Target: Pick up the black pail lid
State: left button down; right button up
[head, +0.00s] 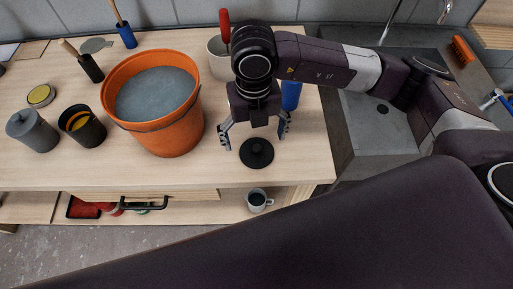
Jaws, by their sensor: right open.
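The black pail lid (257,154), a small round disc with a knob in its middle, lies flat near the front edge of the wooden worktop (217,170). My right gripper (255,138) points down over it, open, with one finger on each side of the lid's far part. I see nothing between the fingers above the lid. Whether the fingertips touch the worktop or the lid, I cannot tell. My left gripper is not in view.
An orange bucket (184,135) with grey contents stands left of the lid. Behind my gripper are a pale pot (217,62) and a blue cylinder (291,95). A sink (378,125) lies right. A mug (258,200) sits below the worktop edge.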

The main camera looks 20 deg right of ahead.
aim_at(257, 148)
jog(key=shift+d+f+p, duration=0.15)
jog(key=shift+f+p, duration=0.2)
jog(key=shift+f, duration=0.75)
jog(key=shift+d+f+p, duration=0.1)
jog(key=shift+f+p, duration=0.2)
jog(key=shift+f, duration=0.75)
jog(key=shift+c, duration=0.6)
jog(key=shift+s, duration=0.1)
jog(key=c, duration=1.3)
jog(key=shift+s+f, duration=0.1)
jog(key=shift+s, duration=0.05)
grip_shut()
